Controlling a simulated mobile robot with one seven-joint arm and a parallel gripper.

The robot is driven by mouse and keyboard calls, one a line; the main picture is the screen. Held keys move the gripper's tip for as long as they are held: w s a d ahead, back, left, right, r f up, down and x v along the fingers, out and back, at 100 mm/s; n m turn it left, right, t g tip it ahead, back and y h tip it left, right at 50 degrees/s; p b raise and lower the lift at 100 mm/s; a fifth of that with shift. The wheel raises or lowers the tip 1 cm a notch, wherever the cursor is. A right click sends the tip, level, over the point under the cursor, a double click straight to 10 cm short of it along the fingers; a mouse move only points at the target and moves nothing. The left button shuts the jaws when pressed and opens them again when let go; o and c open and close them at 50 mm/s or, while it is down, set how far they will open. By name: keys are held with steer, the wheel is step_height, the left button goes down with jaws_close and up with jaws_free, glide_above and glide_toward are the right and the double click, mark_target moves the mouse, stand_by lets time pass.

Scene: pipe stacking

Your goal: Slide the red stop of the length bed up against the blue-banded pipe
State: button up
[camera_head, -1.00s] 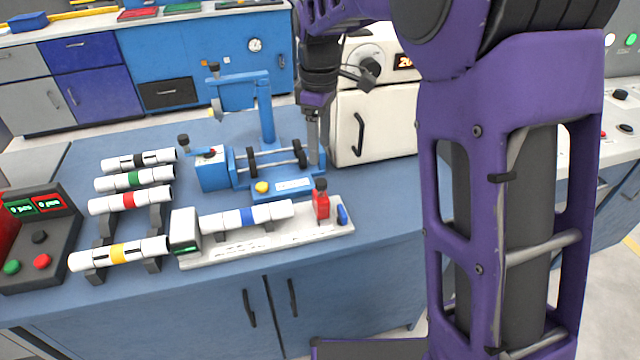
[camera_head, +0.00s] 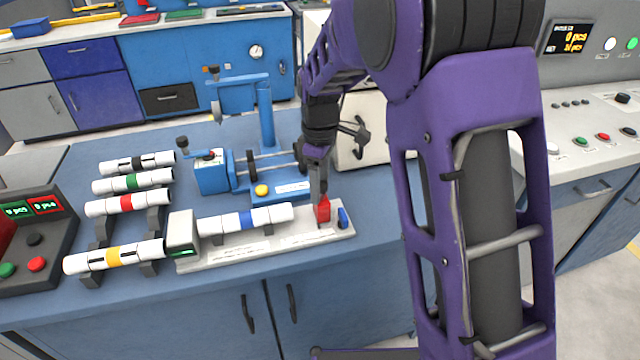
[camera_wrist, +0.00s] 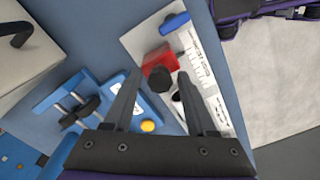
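The white length bed (camera_head: 270,246) lies on the blue bench. The blue-banded pipe (camera_head: 268,216) rests along it, its left end near the grey-green end block. The red stop (camera_head: 323,213) stands near the bed's right end, with a small gap between it and the pipe's right end. My gripper (camera_head: 319,192) is directly above the stop, pointing down. In the wrist view my gripper (camera_wrist: 159,74) is open, its fingers on either side of the black knob on the red stop (camera_wrist: 158,58). Contact cannot be told. A blue piece (camera_wrist: 174,22) sits at the bed's end.
A blue cutting fixture (camera_head: 265,125) with a yellow button (camera_head: 262,190) stands just behind the bed. Several banded pipes (camera_head: 130,205) lie on supports at the left, beside a button box (camera_head: 35,240). A beige cabinet (camera_head: 365,140) stands behind my arm.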

jaws_close()
steer(key=a, duration=0.2)
steer(key=s+a+p, duration=0.1)
steer(key=a, duration=0.1)
steer(key=s+a, duration=0.1)
steer(key=a, duration=0.1)
steer(key=shift+a+r, duration=0.1)
steer(key=shift+a, duration=0.25)
steer(key=shift+s+a, duration=0.15)
steer(key=shift+a, duration=0.5)
steer(key=shift+o, duration=0.7)
jaws_free()
steer(key=shift+s+a, duration=0.2)
steer(key=shift+o, duration=0.2)
steer(key=shift+d, duration=0.1)
steer(key=shift+w+d, duration=0.1)
steer(key=shift+w, duration=0.05)
